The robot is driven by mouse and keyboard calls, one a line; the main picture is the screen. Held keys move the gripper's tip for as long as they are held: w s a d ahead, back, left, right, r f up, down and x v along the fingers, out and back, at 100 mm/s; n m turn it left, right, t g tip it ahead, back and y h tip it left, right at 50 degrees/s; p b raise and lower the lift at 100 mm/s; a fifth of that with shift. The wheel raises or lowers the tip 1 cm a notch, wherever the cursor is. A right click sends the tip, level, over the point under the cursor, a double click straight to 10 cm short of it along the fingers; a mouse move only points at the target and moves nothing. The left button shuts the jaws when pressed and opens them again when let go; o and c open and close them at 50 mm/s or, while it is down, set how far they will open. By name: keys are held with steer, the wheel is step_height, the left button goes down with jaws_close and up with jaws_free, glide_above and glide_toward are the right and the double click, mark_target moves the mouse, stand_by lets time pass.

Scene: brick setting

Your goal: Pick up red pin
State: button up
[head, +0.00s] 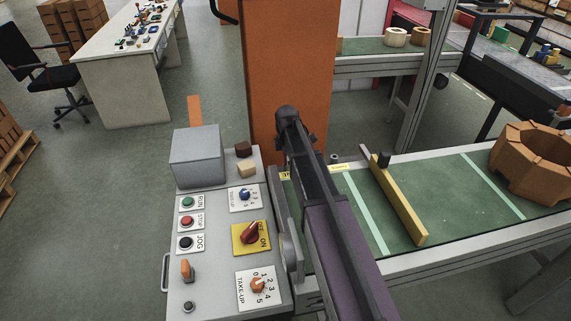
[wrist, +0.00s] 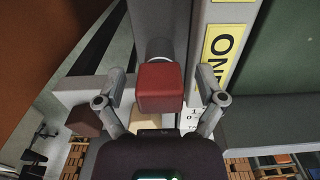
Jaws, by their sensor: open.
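In the wrist view, a red block-like piece (wrist: 160,88), which I take to be the red pin, shows between the two fingers of my gripper (wrist: 162,74). The fingers are spread, with a visible gap on either side of the piece. A round grey part shows just behind it. I cannot tell how deep the piece sits between the fingertips. In the head view I cannot make out the pin or the fingers; my dark arm covers that area beside the control panel.
The grey control panel (head: 214,260) has buttons, knobs, a grey box (head: 196,156) and small brown and pale blocks (head: 247,169). Right of my arm is a green conveyor (head: 450,195) with a yellow bar (head: 399,203) and a brown ring (head: 508,184). An orange column (head: 280,60) stands behind.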

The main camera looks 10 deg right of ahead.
steer(key=shift+f, duration=0.1)
stand_by(0.5)
jaws_close()
steer(key=shift+r, duration=0.2)
step_height(320, 180, up, 10)
steer(key=p, duration=1)
steer(key=shift+f, duration=0.15)
stand_by(0.6)
